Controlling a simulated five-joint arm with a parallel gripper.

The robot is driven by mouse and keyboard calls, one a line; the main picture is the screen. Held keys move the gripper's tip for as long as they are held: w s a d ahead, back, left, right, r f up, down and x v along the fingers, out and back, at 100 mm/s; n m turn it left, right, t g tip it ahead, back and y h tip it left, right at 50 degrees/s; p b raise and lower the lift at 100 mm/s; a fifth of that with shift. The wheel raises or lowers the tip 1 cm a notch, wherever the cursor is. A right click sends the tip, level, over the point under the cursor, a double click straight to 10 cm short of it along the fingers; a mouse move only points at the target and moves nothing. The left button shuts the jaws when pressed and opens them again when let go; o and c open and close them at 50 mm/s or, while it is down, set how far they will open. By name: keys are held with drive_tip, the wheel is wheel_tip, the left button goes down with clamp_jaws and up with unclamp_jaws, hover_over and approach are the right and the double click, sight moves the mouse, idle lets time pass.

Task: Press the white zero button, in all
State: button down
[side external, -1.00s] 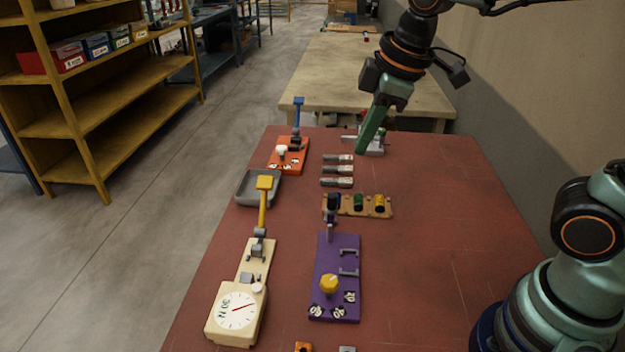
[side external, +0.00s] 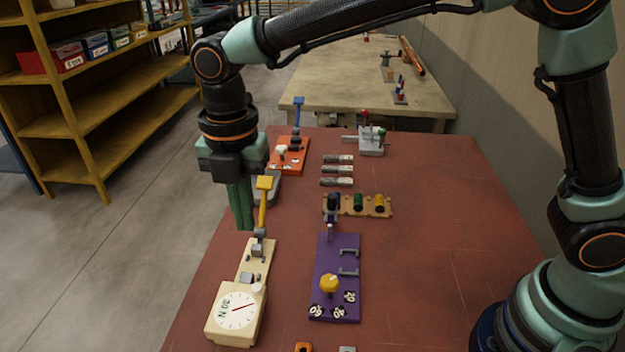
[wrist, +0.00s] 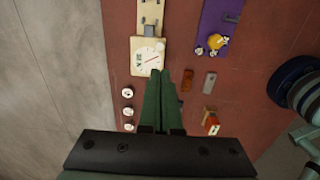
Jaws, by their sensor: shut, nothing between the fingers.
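A cream dial device (side external: 232,325) stands at the front left of the red table, with a white dial, a red needle and a lever with a yellow handle (side external: 264,184). Its small white button (side external: 258,288) sits at the upper right of the dial. In the wrist view the dial device (wrist: 138,68) shows at the top, the button (wrist: 160,46) at the dial's upper right. My gripper (side external: 246,226) is shut and empty, pointing down, above the table's left edge. In the wrist view its fingertips (wrist: 162,72) appear at the dial's lower right, apart from the button.
A purple board (side external: 322,260) with a yellow knob (side external: 329,283) stands right of the dial device. A grey tray (side external: 268,190), an orange board (side external: 290,165) and several metal cylinders lie behind.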

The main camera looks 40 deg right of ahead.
sight(258, 287)
drive_tip(key=shift+f, duration=0.1)
wheel_tip(258, 287, down, 14)
drive_tip(key=shift+r, duration=0.1)
idle(0.7)
drive_tip(key=shift+s+d+f, duration=0.1)
drive_tip(key=shift+f, duration=1.05)
wheel_tip(258, 287, up, 16)
drive_tip(key=shift+w+a+f, duration=0.2)
drive_tip(key=shift+w+a, duration=0.15)
drive_tip(key=shift+w, duration=0.05)
